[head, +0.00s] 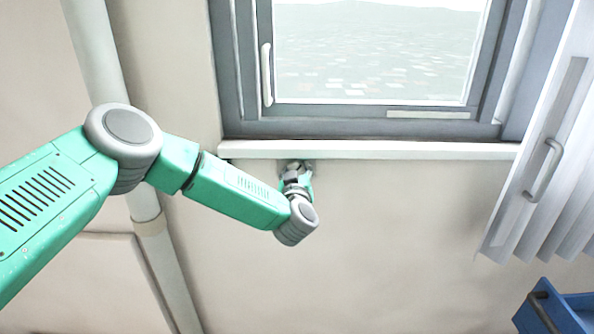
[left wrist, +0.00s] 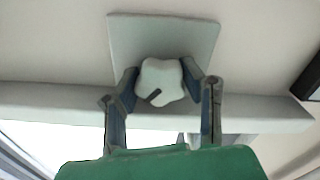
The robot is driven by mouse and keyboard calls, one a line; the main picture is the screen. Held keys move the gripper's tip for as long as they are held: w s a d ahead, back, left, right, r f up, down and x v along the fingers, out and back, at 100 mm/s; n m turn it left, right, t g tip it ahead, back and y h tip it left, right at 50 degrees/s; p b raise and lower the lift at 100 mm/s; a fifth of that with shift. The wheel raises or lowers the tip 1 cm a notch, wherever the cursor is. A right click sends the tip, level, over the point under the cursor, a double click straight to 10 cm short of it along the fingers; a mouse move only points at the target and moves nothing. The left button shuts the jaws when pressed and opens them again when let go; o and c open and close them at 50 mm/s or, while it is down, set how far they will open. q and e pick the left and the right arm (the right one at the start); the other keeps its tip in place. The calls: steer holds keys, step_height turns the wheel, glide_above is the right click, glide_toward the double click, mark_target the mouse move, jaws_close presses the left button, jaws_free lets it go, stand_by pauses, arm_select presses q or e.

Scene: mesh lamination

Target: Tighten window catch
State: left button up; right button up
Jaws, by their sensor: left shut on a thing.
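A white lobed knob (left wrist: 161,82) with a dark slanted mark on its face sits on a pale square plate (left wrist: 165,36) in the left wrist view. The two fingers of my left gripper (left wrist: 160,72) stand on either side of the knob, shut on it. In the head view my left gripper (head: 297,172) is just under the window sill (head: 400,151), at the wall, and hides most of the knob and plate. My right gripper is in neither view.
A grey-framed window (head: 232,80) with a white handle (head: 266,75) is above the sill. A pipe (head: 150,215) runs down the wall at left. A pale pleated panel (head: 535,200) with a handle and a blue bin (head: 560,312) are at right. The wall right of my gripper is clear.

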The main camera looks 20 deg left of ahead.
arm_select(q)
steer(key=shift+r+m, duration=0.1)
steer(key=shift+m, duration=0.2)
steer(key=shift+m+p, duration=0.45)
steer(key=shift+m, duration=0.55)
steer(key=m, duration=0.2)
steer(key=shift+m, duration=3)
steer(key=o, duration=1.2)
steer(key=shift+d, duration=0.1)
